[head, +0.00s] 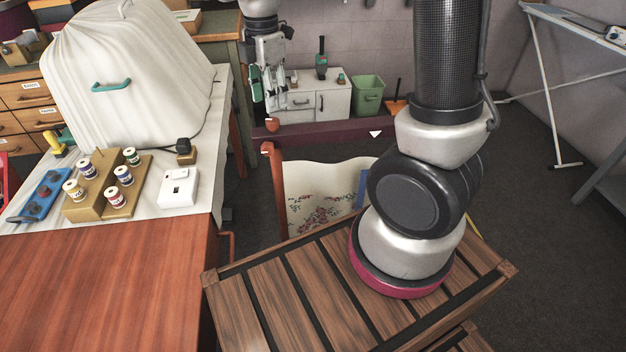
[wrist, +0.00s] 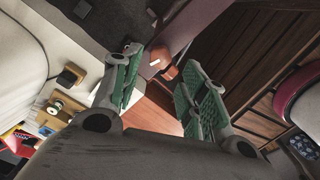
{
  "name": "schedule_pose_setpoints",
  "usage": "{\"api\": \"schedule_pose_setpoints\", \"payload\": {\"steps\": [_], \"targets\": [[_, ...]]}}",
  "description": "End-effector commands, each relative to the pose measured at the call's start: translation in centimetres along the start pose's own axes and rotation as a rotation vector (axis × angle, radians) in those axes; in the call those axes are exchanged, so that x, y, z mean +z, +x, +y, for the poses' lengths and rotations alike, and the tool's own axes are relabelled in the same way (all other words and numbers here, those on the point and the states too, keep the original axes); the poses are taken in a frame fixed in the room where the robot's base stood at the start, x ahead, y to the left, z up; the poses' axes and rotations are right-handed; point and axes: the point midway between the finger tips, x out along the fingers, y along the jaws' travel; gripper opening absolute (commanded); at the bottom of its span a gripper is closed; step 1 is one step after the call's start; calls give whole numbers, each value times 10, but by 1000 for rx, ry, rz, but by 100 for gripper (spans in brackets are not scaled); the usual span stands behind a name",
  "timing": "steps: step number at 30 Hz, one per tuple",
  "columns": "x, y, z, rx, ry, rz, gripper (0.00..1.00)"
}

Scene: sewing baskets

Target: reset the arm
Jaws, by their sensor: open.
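My gripper (head: 268,88) hangs in the air at the top middle of the head view, fingers pointing down. In the wrist view my gripper (wrist: 160,62) shows its two green-padded fingers spread apart. It is open, and I see nothing between the pads that it holds. The fingertips are apart from the wooden table (head: 110,290), which shows to the left and nearer in the head view. Part of my arm's upper links is out of the head view.
A covered sewing machine (head: 135,60), several thread spools on a wooden stand (head: 95,205) and a white box (head: 178,188) stand on the left table. A floral cloth (head: 325,195) hangs near my base. A green bin (head: 368,95) and white cabinet (head: 318,103) stand behind.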

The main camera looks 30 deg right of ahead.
Motion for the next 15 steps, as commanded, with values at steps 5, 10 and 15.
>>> {"api": "schedule_pose_setpoints", "payload": {"steps": [5,10,15], "targets": [[0,0,0,0,13,0,43],[1,1,-4,-15,201,-5,43],[7,4,-33,-64,541,-33,43]]}}
